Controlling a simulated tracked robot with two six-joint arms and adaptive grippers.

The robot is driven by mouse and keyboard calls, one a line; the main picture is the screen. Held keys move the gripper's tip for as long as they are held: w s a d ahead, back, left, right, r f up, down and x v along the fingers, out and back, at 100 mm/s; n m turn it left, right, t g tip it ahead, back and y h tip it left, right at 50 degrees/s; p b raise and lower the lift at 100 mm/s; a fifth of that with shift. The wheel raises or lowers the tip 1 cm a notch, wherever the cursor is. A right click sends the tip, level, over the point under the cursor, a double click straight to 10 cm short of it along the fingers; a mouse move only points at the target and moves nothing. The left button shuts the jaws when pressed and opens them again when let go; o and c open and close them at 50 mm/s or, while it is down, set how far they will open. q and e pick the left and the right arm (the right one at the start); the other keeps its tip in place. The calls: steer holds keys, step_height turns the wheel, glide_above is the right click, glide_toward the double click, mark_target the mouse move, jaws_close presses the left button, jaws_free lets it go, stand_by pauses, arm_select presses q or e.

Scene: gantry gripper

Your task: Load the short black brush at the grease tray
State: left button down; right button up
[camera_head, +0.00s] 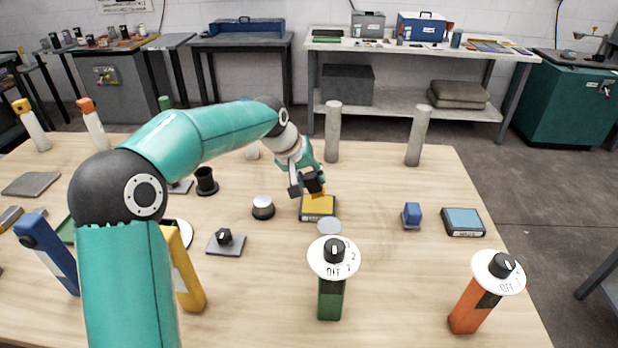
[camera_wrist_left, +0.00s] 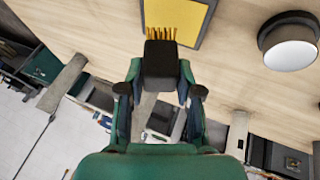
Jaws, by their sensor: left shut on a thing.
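My left gripper (camera_head: 308,186) is shut on the short black brush (camera_head: 314,182), over the middle of the table. In the left wrist view the black brush block (camera_wrist_left: 161,62) sits between the fingertips (camera_wrist_left: 160,88), with its yellow bristles (camera_wrist_left: 174,33) pointing away from the gripper. The grease tray (camera_head: 318,208) is a square yellow pad in a dark frame, directly below the bristles. It also shows at the top of the left wrist view (camera_wrist_left: 196,14). I cannot tell whether the bristles touch the pad. My right gripper is not in view.
A blue-topped tray (camera_head: 463,222) and a small blue block (camera_head: 412,215) stand to the right. Dial posts, one green (camera_head: 331,295) and one orange (camera_head: 473,305), stand in front. A round silver-topped knob (camera_head: 263,207) is left of the tray. Two grey posts (camera_head: 333,132) stand behind.

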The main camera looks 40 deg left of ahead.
mark_target(311, 175)
arm_select(q)
steer(key=shift+r+p, duration=1.55)
steer(key=shift+r, duration=0.55)
